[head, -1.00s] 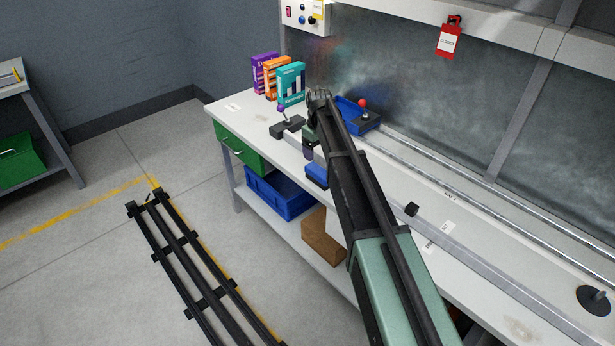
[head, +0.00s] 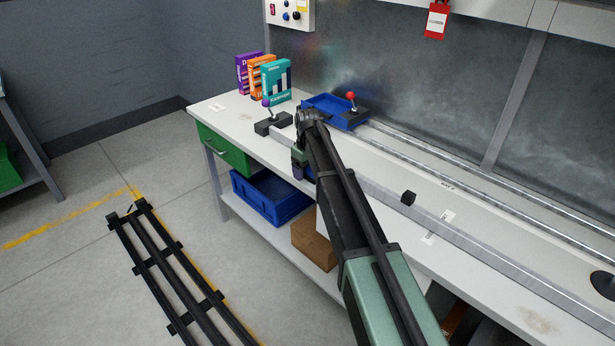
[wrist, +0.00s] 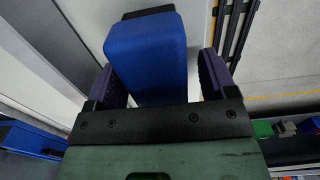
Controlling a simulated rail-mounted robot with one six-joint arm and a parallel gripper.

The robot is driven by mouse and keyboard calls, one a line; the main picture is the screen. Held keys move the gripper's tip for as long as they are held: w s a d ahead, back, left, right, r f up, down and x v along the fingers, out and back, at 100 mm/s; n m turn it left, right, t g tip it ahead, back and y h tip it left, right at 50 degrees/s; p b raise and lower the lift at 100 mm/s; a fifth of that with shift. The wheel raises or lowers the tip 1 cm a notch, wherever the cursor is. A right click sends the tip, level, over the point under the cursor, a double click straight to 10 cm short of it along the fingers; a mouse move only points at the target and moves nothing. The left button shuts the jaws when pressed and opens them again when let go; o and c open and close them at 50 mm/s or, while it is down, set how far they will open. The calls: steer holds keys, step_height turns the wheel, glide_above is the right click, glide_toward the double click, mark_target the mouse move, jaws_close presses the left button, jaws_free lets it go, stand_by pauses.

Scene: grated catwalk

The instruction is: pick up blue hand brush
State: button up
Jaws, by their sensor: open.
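The blue hand brush (wrist: 148,50) shows in the wrist view as a blue block with a dark strip along its far end. It lies between the two purple fingers of my gripper (wrist: 155,72), which are open on either side of it. A gap shows at the right finger; at the left finger I cannot tell contact. In the head view my gripper (head: 299,166) points down at the workbench's front edge, and my arm hides the brush there.
A blue crate (head: 268,203) and cardboard box (head: 312,240) sit on the shelf below.

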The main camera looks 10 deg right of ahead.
steer(key=shift+r, duration=0.15)
steer(key=c, duration=1)
steer(key=shift+c, duration=0.2)
step_height(320, 180, up, 20)
steer(key=p, duration=2)
